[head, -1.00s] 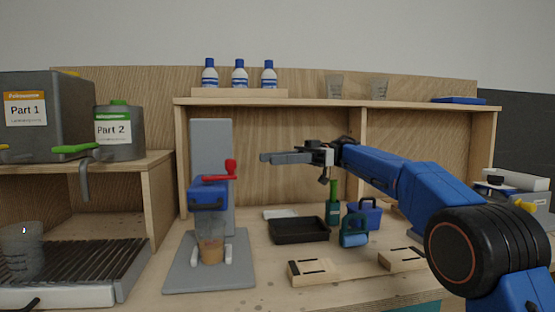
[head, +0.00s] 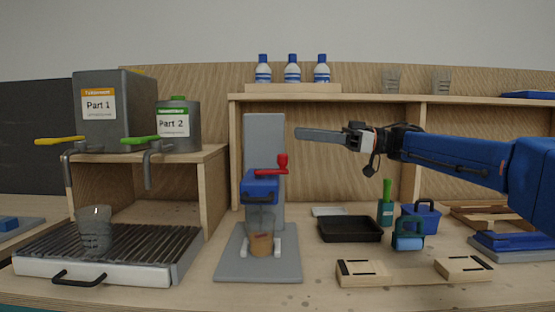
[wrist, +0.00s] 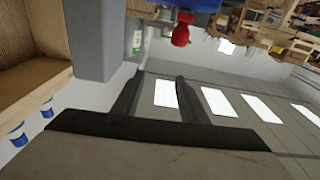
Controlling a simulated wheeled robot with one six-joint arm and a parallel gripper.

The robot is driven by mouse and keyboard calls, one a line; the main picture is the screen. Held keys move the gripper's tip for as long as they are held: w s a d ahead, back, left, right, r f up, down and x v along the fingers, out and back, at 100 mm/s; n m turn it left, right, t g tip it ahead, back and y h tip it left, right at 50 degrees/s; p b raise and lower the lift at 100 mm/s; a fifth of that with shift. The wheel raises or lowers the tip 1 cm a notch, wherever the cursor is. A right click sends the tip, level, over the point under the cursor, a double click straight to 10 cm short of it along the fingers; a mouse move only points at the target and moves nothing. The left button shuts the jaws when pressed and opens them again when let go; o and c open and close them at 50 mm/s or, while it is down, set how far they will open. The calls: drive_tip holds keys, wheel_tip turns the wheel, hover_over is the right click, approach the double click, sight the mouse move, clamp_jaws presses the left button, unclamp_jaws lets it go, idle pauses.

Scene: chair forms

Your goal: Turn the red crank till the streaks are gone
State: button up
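The red crank (head: 283,163) sits on top of the blue head (head: 259,186) of a mixer with a grey column (head: 264,140). Its knob stands up at the right end of the arm. A clear cup (head: 261,243) with tan-brown contents stands under the head between two white grips; streaks are too small to make out. My gripper (head: 298,133) is empty, above and slightly right of the crank knob, not touching it. In the wrist view its two fingers (wrist: 157,85) are apart, and the red knob (wrist: 181,32) shows beyond them.
A shelf (head: 390,99) with bottles (head: 292,69) runs behind my gripper. Dispensers and a drip grate (head: 150,245) with a glass (head: 95,229) stand left.

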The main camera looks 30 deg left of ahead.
drive_tip(key=s+d+m+t+y, duration=0.1)
drive_tip(key=s+m+t+y, duration=0.2)
drive_tip(key=s+m+t, duration=0.4)
drive_tip(key=s+d+f+m+t+h, duration=0.2)
drive_tip(key=d+f+m+t, duration=0.1)
drive_tip(key=d+f+t, duration=0.4)
drive_tip(key=shift+t, duration=0.6)
drive_tip(key=x, duration=1.6)
drive_tip(key=shift+w+a, duration=0.25)
drive_tip(key=shift+a, duration=0.05)
clamp_jaws()
